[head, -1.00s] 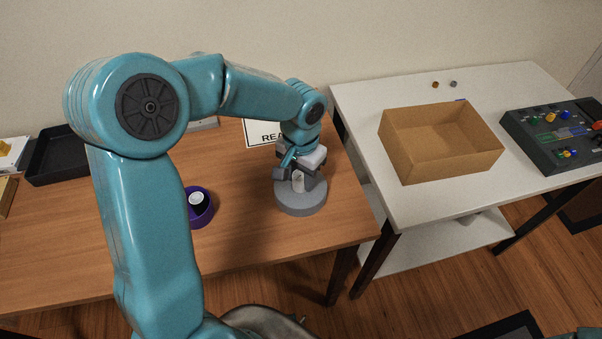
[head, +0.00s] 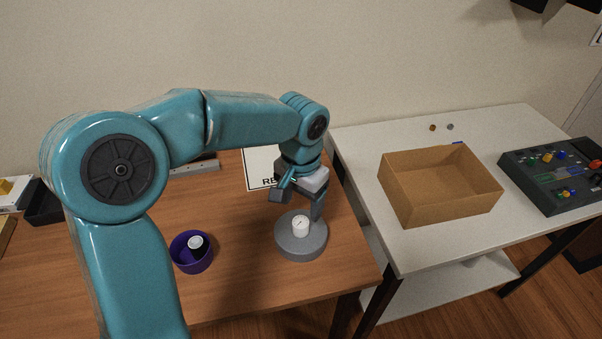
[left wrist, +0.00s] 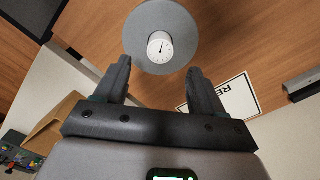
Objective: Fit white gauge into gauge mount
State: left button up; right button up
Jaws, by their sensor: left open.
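The white gauge (head: 300,225) sits upright at the middle of the round grey gauge mount (head: 301,246) on the wooden table. In the left wrist view the gauge (left wrist: 160,47) shows its dial face, with the grey disc of the mount (left wrist: 185,22) around it. Whether it is fully seated cannot be told. My left gripper (head: 297,207) is open and empty, above and behind the gauge and apart from it. Its two fingers (left wrist: 158,82) are spread wide in the wrist view, with the gauge beyond their tips. My right gripper is not in view.
A purple bowl (head: 192,262) holding a dark item with a white top stands left of the mount. A sign (head: 259,169) lies behind. On the white table at right are a cardboard box (head: 440,205) and a dark control panel (head: 548,198). Bare wood lies between bowl and mount.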

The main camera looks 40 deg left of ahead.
aim_at(301, 222)
pick_arm(q)
notch_tip(301, 222, up, 9)
jog(key=shift+p, duration=0.4)
jog(key=shift+s, duration=0.1)
dwell(0.3)
